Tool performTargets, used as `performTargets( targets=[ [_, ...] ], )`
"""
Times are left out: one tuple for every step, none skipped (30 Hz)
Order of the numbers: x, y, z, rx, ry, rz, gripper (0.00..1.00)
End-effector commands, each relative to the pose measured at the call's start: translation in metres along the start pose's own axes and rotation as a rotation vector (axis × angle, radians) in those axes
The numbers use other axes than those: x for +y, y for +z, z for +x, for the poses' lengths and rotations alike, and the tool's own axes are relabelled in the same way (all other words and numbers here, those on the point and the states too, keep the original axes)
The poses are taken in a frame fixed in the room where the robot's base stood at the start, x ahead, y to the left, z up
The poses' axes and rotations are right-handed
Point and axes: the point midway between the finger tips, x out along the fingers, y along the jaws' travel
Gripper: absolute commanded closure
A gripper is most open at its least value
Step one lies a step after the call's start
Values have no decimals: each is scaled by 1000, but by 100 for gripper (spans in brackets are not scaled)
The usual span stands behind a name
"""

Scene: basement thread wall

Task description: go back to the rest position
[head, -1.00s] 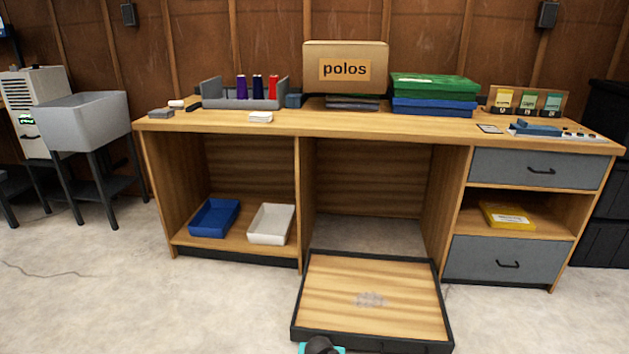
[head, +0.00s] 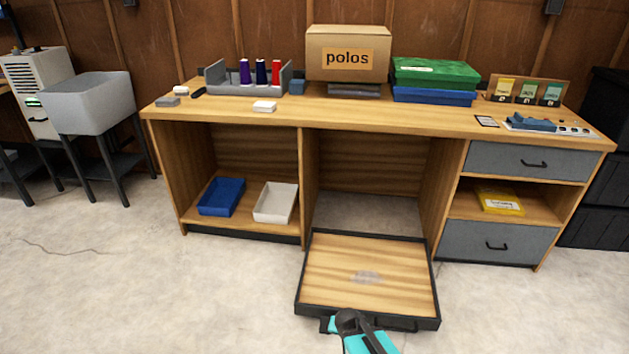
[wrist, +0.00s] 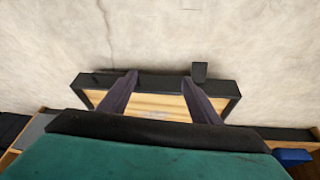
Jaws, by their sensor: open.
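My arm shows at the bottom of the head view, with its dark and teal end (head: 352,322) over the front edge of a low wooden tray-like platform (head: 330,268) with a black rim. In the wrist view my gripper (wrist: 160,82) is open, its two dark fingers spread apart with nothing between them. The platform (wrist: 232,90) lies beyond and beneath the fingers. I cannot tell from these views whether the fingers touch it.
The wooden workbench (head: 390,122) stands behind, holding a polos box (head: 347,52), spools and green and blue boxes (head: 436,80). A blue tray (head: 221,196) and white tray (head: 275,202) sit on its lower shelf. Concrete floor (head: 120,270) is free at left.

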Motion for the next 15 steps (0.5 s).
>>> performTargets(
  targets=[
    [8,0,-12,-16,8,6,42],
    [11,2,-14,-26,13,10,42],
    [16,5,-17,-39,19,14,42],
    [20,7,-19,-49,24,16,42],
    [24,9,-22,-59,29,18,42],
    [29,12,-25,-72,35,20,42],
    [33,14,-28,-83,39,22,42],
    [37,17,-30,-95,44,22,42],
    [42,21,-34,-111,50,25,42],
    [45,23,-37,-122,54,26,42],
    [49,25,-40,-133,58,27,42],
    [54,29,-44,-149,64,27,42],
    [58,32,-47,-163,69,26,42],
    [61,36,-50,-176,73,27,42],
    [66,40,-54,-193,78,27,42]
  ],
)
